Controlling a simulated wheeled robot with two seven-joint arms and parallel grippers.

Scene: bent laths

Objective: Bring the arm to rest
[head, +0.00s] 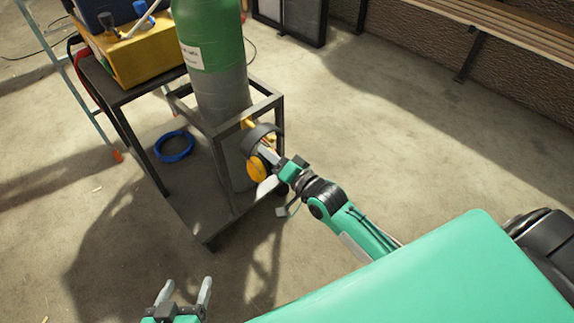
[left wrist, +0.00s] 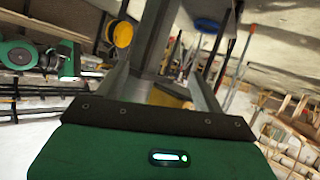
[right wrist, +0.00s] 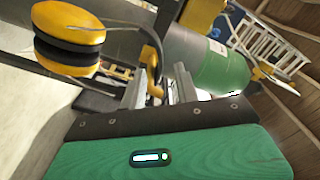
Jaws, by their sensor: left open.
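My left gripper (head: 184,290) is at the bottom of the head view, low in front of the cart. Its two grey fingers are apart with nothing between them, as the left wrist view (left wrist: 160,90) also shows. My right gripper (head: 268,157) is at the near right corner of the cart, beside yellow-and-black ear defenders (head: 257,168). In the right wrist view, the ear defenders (right wrist: 68,38) are at the upper left. A dark curved band runs behind or between the right fingers (right wrist: 160,85). Whether they hold it is not clear.
A metal cart (head: 225,205) carries a green and grey gas cylinder (head: 212,60). A blue coil (head: 174,147) lies on its lower deck. A yellow box (head: 150,55) stands on its raised shelf. A slatted bench (head: 500,30) runs along the wall. The floor at right is clear.

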